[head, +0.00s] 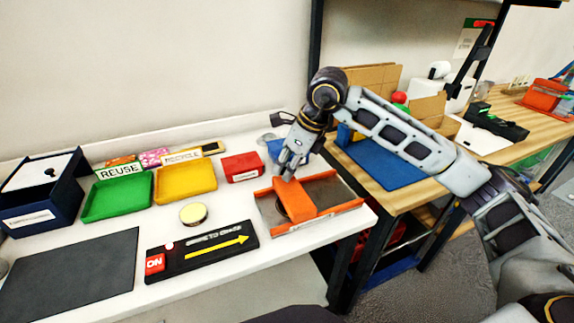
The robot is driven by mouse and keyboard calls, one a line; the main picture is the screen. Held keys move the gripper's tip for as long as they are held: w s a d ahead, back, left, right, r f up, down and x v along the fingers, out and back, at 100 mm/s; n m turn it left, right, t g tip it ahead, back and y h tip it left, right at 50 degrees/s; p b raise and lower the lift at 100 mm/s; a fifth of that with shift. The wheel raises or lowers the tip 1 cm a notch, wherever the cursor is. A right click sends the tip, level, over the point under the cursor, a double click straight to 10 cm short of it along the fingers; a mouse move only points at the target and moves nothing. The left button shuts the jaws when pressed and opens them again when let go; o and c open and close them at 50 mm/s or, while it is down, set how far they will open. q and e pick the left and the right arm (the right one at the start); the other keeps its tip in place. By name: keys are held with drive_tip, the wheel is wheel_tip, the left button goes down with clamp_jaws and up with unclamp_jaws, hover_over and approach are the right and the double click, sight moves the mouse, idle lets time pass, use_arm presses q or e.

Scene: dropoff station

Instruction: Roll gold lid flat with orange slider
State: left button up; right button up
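The orange slider (295,199) lies across a grey metal plate between two orange rails (318,218) at the right end of the white table. My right gripper (288,174) points down at the slider's far end. Its fingertips are at or just above the slider; I cannot tell whether they touch it or whether they are open. A dark rounded edge (279,211) shows at the slider's left side; most of it is hidden, and I cannot tell if it is the lid. A round gold-rimmed piece with a pale top (193,213) sits on the table to the left. My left gripper is not in view.
Green (118,196) and yellow (186,182) trays, a red box (241,167) and a dark blue bin (40,193) stand behind. A dark mat (70,280) lies front left.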

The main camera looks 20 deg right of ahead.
clamp_jaws()
drive_tip(key=shift+s+a, duration=0.1)
drive_tip(key=shift+a, duration=0.85)
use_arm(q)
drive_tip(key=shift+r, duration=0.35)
use_arm(e)
drive_tip(key=o, duration=0.6)
unclamp_jaws()
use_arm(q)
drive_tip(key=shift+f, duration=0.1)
